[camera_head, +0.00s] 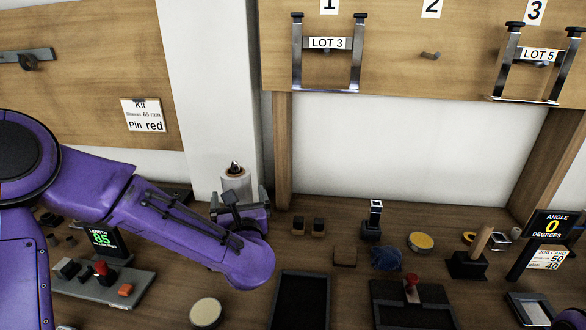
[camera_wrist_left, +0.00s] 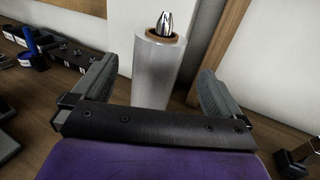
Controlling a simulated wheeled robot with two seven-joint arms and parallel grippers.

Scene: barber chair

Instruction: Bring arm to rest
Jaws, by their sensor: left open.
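My left arm comes in from the left in the head view, bent down over the bench. Its left gripper (camera_head: 238,205) is open, pointing away toward the wall. A pale upright cylinder (camera_head: 235,181) with a brown ring and a metal tip on top stands just beyond it. In the left wrist view the same cylinder (camera_wrist_left: 158,65) shows between and beyond the two spread fingers of the left gripper (camera_wrist_left: 153,88). Nothing is held between the fingers. Whether a finger touches the cylinder I cannot tell. My right gripper is not in view; a small purple part shows at the lower right corner.
The wooden bench holds a dark tray (camera_head: 300,300), a plate with a red knob (camera_head: 411,282), a yellow-topped tin (camera_head: 421,241), a wooden-handled block (camera_head: 468,264) and a LENGTH 85 display (camera_head: 103,239). Metal frames (camera_head: 328,62) hang on the board above. A white pillar (camera_head: 212,90) stands behind the gripper.

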